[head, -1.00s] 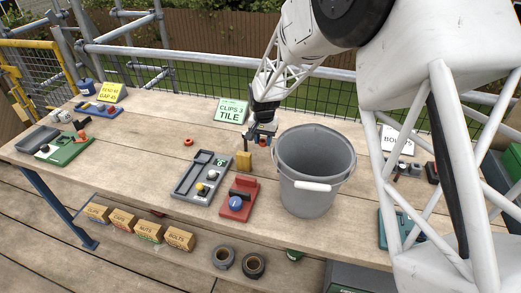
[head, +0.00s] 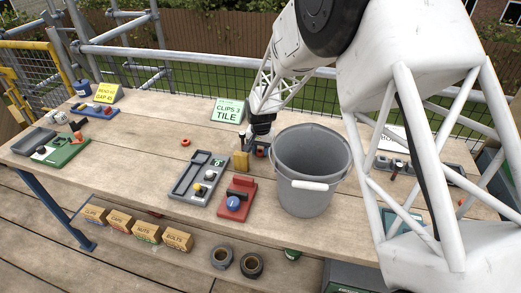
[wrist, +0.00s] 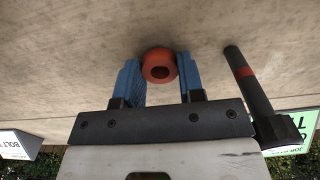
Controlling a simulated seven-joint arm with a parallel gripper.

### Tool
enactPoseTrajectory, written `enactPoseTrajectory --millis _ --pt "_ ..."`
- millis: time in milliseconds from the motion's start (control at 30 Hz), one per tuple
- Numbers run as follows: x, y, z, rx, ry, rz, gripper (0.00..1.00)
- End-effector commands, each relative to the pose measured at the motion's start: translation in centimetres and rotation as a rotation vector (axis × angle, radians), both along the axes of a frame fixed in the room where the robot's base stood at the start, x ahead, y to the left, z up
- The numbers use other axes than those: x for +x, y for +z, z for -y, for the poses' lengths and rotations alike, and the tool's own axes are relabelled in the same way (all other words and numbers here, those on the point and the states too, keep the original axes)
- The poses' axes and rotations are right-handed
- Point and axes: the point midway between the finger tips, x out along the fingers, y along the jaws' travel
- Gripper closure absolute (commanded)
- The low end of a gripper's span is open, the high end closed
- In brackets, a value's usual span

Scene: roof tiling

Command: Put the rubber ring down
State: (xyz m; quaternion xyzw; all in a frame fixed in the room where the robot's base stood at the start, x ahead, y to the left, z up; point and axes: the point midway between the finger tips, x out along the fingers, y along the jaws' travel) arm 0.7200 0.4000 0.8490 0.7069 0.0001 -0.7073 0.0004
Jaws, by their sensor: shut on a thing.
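Bare wooden bench shows beyond the ring; whether the ring touches the wood I cannot tell. A second small red ring (head: 185,142) lies on the bench farther left.
The grey bucket (head: 306,198) stands close at the right. A green sign (head: 228,111) stands behind. A dark rod with a red band (wrist: 245,78) is beside my gripper.

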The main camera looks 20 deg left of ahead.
Motion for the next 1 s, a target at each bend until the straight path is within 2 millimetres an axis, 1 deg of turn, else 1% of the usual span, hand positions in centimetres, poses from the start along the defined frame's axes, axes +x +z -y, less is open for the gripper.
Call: enactPoseTrajectory --millis 400,433,500,600,867,1000 --pt "0.0 -0.34 0.0 0.0 0.0 0.0 0.86" --pt "0.0 -0.36 0.0 0.0 0.0 0.0 0.63" --pt "0.01 -0.33 -0.01 0.0 0.0 0.0 0.52" --pt "0.01 -0.32 0.0 0.0 0.0 0.0 0.39" --pt "0.01 -0.3 0.0 0.0 0.0 0.0 0.39" --pt "0.02 0.02 -0.01 0.001 0.0 0.001 0.39"
